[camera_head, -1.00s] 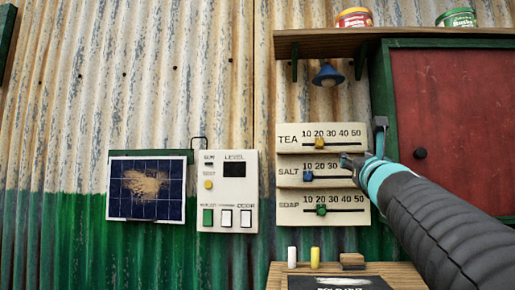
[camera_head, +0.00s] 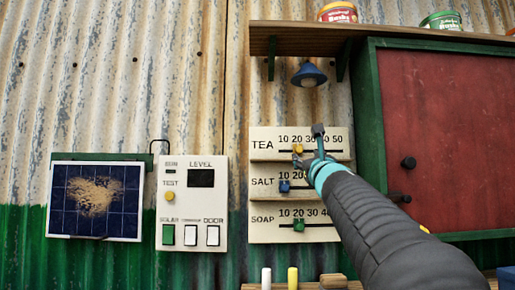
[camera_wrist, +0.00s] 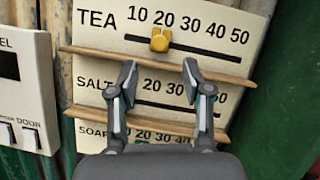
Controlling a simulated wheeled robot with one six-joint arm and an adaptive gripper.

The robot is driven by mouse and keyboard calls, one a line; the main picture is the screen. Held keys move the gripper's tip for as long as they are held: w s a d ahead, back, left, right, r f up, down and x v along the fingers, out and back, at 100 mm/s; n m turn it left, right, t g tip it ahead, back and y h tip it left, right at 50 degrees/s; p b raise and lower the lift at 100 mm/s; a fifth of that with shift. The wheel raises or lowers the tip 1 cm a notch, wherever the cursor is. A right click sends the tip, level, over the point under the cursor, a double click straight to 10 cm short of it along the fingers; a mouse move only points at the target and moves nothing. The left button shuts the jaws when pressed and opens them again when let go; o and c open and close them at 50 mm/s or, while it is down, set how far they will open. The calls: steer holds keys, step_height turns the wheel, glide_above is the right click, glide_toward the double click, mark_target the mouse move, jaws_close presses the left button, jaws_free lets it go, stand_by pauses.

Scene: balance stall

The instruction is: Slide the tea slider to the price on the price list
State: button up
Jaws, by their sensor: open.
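The tea slider (camera_head: 298,149) is a yellow knob on the top row of the price board (camera_head: 262,171). In the wrist view the tea slider (camera_wrist: 160,39) sits just below the 20 mark. My gripper (camera_head: 308,146) is open in front of the board, by the tea row. In the wrist view its two fingers (camera_wrist: 158,72) are spread over the salt row, below the yellow knob, with nothing between them. I cannot tell whether a finger touches the board. No price list that I can read is in view.
The blue salt slider (camera_head: 284,186) and the green soap slider (camera_head: 298,225) are on the rows below. A control box (camera_head: 192,204) and a dusty solar panel (camera_head: 95,200) are to the left. A blue lamp (camera_head: 308,75) hangs above. A red shutter (camera_head: 430,130) is to the right.

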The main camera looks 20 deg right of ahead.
mark_target(300, 150)
steer(key=p+x, duration=0.2)
steer(key=x, duration=0.5)
steer(key=shift+w+r+p, duration=0.1)
steer(key=shift+w+p, duration=0.05)
steer(key=shift+p, duration=0.25)
jaws_close()
